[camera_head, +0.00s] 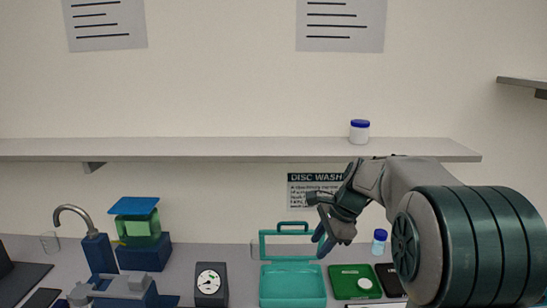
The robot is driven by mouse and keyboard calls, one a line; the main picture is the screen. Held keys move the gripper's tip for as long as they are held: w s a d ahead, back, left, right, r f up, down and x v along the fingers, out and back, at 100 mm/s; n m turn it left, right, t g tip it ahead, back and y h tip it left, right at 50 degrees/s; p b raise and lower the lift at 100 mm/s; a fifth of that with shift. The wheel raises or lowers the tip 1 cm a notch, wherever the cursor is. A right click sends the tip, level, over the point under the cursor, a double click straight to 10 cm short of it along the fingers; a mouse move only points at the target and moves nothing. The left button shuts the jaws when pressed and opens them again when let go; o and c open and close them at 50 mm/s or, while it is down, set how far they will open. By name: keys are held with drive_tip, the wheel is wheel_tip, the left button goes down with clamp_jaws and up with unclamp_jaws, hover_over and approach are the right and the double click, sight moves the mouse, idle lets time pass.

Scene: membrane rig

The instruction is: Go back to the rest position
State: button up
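My arm reaches in from the right side of the head view, its large teal and grey links in front of the bench. My gripper (322,238) points down and to the left, just above and behind the right part of an open teal case (293,288). Its bluish fingertips overlap the raised lid frame of the case in the picture; I cannot tell whether they touch it. The finger gap is too small and turned away to read, and I see no object clearly held.
A long shelf (220,149) with a blue-lidded jar (359,131) runs behind my arm. On the bench (235,262) stand a gauge (210,285), a blue-capped bottle (379,241), a green tray (342,281), a blue device with a green block (140,228) and a tap (72,211).

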drive_tip(key=s+d+f+n+t+h+b, duration=0.1)
drive_tip(key=s+f+n+h+b, duration=0.1)
drive_tip(key=s+n, duration=0.5)
drive_tip(key=s+d+f+n+h+b, duration=0.2)
drive_tip(key=s+f+n, duration=0.3)
drive_tip(key=s, duration=1.5)
drive_tip(key=n+b, duration=0.1)
drive_tip(key=n, duration=0.2)
drive_tip(key=shift+d+n+t, duration=0.2)
drive_tip(key=shift+n+t, duration=0.1)
drive_tip(key=shift+t, duration=0.1)
